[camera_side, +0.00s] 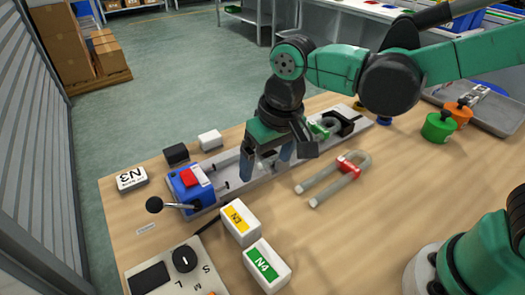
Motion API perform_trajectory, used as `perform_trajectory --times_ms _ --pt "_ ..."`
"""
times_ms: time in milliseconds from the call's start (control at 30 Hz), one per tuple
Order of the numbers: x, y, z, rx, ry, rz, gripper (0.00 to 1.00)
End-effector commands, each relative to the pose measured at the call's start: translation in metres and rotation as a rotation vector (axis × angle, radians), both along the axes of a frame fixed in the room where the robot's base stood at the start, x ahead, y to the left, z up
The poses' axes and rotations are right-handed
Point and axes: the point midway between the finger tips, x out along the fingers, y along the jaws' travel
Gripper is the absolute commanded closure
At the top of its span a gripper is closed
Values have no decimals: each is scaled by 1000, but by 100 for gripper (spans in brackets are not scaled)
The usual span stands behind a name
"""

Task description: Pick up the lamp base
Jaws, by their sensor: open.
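My gripper (264,167) points down over the middle of a long grey fixture plate (222,158). Its two blue fingers are apart and I see nothing held between them; the fingers hide part of the plate. No part is clearly recognisable as the lamp base. The plate carries a blue block with a red top (192,178) at its left end. A green part (319,130) and a black holder (342,122) sit toward its right end, partly behind my wrist. A pale U-shaped piece with a red band (336,178) lies on the table to the right of the gripper.
A black-knobbed lever (156,204) sticks out left of the blue block. Green (438,127) and orange (461,112) knobbed pieces stand right, by a grey tray (510,117).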

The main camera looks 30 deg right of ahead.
Motion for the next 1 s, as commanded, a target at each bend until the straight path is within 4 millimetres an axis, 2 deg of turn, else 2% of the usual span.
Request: perform_trajectory --times_ms 33,100,300,467,800,1000 --pt "1 16 -8 -12 37 14 11" --pt "-1 33 -19 -31 83 17 11" --pt "-8 59 -39 -71 156 21 11" --pt "-9 62 -52 -77 166 21 11" --pt "-8 61 -92 -76 164 20 11" --pt "-9 61 -98 -75 164 20 11"
